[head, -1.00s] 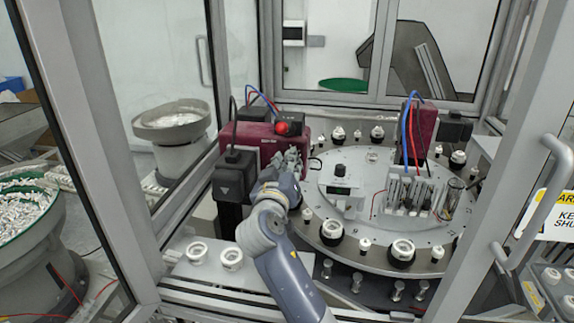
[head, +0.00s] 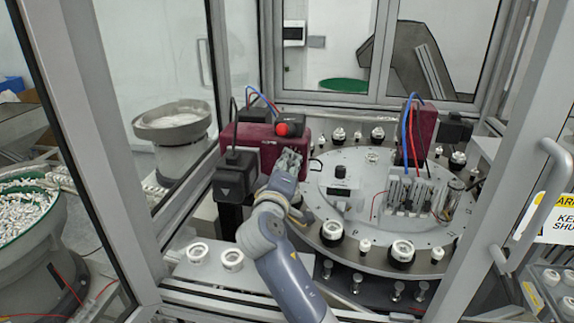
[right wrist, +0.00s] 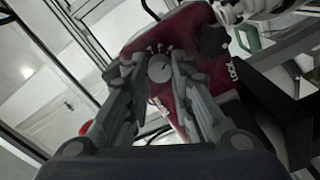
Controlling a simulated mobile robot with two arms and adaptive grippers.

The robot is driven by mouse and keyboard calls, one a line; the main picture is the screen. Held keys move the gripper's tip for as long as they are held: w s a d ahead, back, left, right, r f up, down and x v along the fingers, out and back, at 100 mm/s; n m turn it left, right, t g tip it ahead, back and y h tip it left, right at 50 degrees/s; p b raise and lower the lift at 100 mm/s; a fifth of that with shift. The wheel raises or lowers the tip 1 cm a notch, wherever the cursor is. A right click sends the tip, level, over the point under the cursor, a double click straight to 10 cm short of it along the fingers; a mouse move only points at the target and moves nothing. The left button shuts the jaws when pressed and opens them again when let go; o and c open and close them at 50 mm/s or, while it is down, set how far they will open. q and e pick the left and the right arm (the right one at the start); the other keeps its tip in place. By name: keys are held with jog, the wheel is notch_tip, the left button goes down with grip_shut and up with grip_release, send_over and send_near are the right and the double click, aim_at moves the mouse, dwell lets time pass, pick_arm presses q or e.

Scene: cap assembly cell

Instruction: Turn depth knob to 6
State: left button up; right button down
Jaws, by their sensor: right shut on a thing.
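The depth knob (right wrist: 159,68) is a small round grey dial on the front of a dark red unit (right wrist: 188,32), with pale marks fanned around its upper left edge. A light pointer line shows on its face, but I cannot read the numbers. My right gripper (right wrist: 156,74) has a finger on either side of the knob and is shut on it. In the head view, my right gripper (head: 290,160) is at the front of the dark red unit (head: 245,134) and hides the knob there. My left gripper is not in view.
A red button (head: 283,130) sits by the red unit's top. A black box (head: 235,174) stands close left of my gripper. The round indexing table (head: 385,258) with white caps is to the right. Cabin posts and an open door (head: 545,150) frame the space.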

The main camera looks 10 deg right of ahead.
jog(key=shift+r, duration=0.15)
dwell(0.3)
jog(key=c, duration=1.4)
grip_release()
jog(key=shift+c, duration=0.2)
jog(key=shift+o, duration=0.4)
jog(key=shift+w+d, duration=0.1)
jog(key=shift+w, duration=0.05)
